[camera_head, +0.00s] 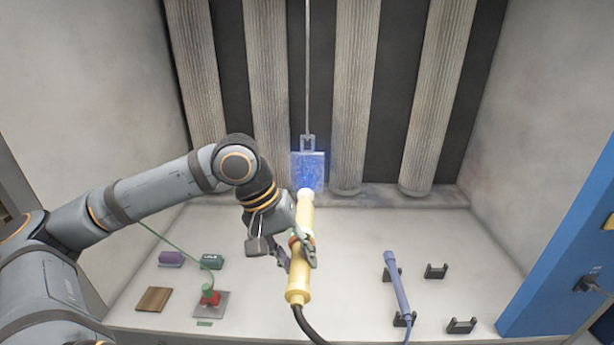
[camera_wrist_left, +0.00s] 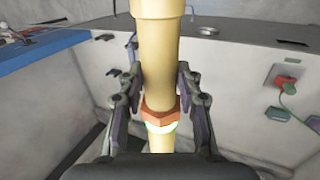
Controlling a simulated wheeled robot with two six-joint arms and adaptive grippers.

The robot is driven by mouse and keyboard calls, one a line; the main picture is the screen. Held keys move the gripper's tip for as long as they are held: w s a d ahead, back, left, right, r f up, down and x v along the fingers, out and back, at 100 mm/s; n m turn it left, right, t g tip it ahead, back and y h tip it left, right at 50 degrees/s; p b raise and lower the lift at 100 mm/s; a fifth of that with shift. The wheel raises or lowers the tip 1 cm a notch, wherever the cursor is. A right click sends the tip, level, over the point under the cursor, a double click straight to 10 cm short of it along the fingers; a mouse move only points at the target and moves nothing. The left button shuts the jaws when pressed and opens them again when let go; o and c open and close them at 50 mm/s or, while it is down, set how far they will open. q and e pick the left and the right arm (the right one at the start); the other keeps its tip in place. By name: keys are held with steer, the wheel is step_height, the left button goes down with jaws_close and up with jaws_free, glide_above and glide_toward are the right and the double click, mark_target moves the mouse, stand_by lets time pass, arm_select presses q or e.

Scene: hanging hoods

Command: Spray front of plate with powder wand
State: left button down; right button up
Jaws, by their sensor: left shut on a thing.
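My left gripper (camera_head: 302,248) is shut around the yellow powder wand (camera_head: 298,285), which also shows between the fingers in the left wrist view (camera_wrist_left: 157,50). The wand's pale tip points up and away, with a blue glowing spray at it. A small flat plate (camera_head: 315,162) hangs from a hook on a thin rod at the back. Blue powder haze lies over its front, and the wand tip overlaps its lower edge in the head view. The gap between tip and plate is hard to judge. My right gripper is not in view.
A blue-purple wand (camera_head: 397,284) rests on black holders at the right. An empty black holder (camera_head: 436,271) stands beside it. A red-and-green device (camera_head: 210,296), a brown block (camera_head: 153,299) and a purple block (camera_head: 171,259) sit at the left. A blue panel (camera_head: 560,265) borders the right.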

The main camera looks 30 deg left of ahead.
mark_target(298, 271)
arm_select(q)
steer(key=shift+r+p, duration=1.3)
steer(key=shift+r, duration=0.25)
step_height(298, 271, down, 6)
steer(key=b, duration=0.6)
steer(key=shift+f, duration=0.25)
step_height(298, 271, up, 6)
steer(key=p, duration=0.6)
steer(key=shift+r, duration=0.25)
steer(key=s+b, duration=0.1)
steer(key=s+d+f+b, duration=0.1)
steer(key=b, duration=0.1)
steer(key=s+b, duration=0.1)
steer(key=b, duration=0.1)
steer(key=shift+d+f, duration=0.25)
steer(key=shift+d, duration=0.15)
steer(key=s+d, duration=0.1)
steer(key=s+d+b, duration=0.1)
steer(key=s, duration=0.1)
steer(key=s+d+r+b, duration=0.1)
steer(key=s, duration=0.1)
steer(key=shift+s, duration=0.15)
steer(key=shift+s+d+r, duration=0.15)
steer(key=shift+s+d, duration=0.1)
steer(key=shift+d, duration=0.05)
steer(key=shift+w, duration=0.1)
steer(key=shift+w+a, duration=0.1)
